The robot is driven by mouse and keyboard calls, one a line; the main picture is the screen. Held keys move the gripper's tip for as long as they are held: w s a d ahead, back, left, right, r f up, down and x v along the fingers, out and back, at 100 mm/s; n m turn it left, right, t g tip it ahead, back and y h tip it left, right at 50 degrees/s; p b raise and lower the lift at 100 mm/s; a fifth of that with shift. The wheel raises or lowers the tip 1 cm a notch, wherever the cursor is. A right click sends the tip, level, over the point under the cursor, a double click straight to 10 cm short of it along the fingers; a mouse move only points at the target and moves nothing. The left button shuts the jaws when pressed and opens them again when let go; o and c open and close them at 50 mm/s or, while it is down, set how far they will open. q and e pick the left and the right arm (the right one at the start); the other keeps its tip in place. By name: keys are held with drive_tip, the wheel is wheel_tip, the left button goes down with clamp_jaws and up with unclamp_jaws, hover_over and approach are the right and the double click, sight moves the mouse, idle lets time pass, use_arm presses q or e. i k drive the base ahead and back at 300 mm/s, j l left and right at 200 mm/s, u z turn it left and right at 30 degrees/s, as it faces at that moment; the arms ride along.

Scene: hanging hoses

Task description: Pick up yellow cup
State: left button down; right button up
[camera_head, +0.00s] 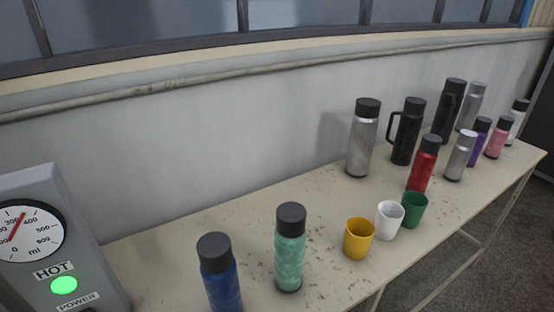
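The yellow cup (357,241) stands upright on the beige table (230,224), close to its front edge. A white cup (389,219) stands just to its right and a little behind, with a green cup (414,209) beyond that. The yellow cup looks empty from here, and nothing covers it. Neither of my grippers shows in the head view.
A teal bottle (290,248) and a blue bottle (219,273) stand left of the yellow cup. A grey dispenser (65,245) with a dial is at the far left. Several bottles, including a red bottle (423,164), stand behind the cups. A wall backs the table.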

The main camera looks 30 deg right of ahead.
sight(359, 231)
drive_tip(key=z, duration=1.85)
